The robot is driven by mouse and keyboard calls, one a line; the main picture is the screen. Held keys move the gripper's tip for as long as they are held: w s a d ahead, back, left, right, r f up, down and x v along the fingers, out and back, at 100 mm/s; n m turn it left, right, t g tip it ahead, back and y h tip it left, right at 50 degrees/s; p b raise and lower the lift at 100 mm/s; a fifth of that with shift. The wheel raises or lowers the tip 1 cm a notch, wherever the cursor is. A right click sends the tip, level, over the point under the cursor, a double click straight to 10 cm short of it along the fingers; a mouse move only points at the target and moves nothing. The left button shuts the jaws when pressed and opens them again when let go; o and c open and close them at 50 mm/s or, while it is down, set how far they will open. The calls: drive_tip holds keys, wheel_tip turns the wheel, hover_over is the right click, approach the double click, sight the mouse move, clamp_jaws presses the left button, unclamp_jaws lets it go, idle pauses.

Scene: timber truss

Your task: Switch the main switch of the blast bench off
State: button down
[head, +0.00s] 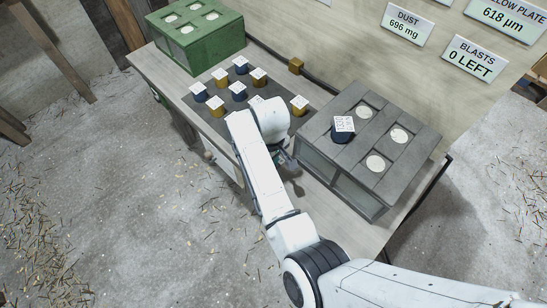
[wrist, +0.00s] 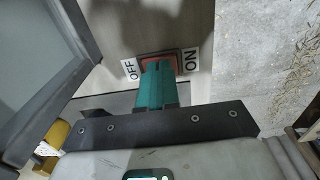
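The main switch (wrist: 179,64) is a red rocker in a frame on the bench front, in the wrist view. An OFF label (wrist: 129,69) stands to its left and an ON label (wrist: 191,60) to its right. My gripper (wrist: 158,68) has its teal fingers together, with nothing seen between them. The fingertips are right at the switch and cover its middle and left; I cannot tell whether they touch it or which side is pressed in. In the head view my arm reaches to the front of the blast bench (head: 150,62), and the switch is hidden there.
On the bench, a green box (head: 195,40) stands at the far left and a grey box (head: 375,185) at the right, with a dark blue piece (head: 342,136) on top. Several blue and yellow labelled pieces (head: 238,91) stand on a dark mat between them. A sign reads "BLASTS 0 LEFT" (head: 474,60).

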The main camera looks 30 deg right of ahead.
drive_tip(key=shift+s+a+f, duration=0.3)
drive_tip(key=shift+s+f, duration=0.05)
drive_tip(key=shift+f, duration=0.2)
drive_tip(key=shift+r+p, duration=0.45)
drive_tip(key=r+p, duration=0.4)
drive_tip(key=r, duration=0.1)
drive_tip(key=shift+w+d, duration=0.15)
drive_tip(key=shift+w, duration=0.1)
wheel_tip(320, 180, up, 9)
drive_tip(key=shift+b, duration=0.35)
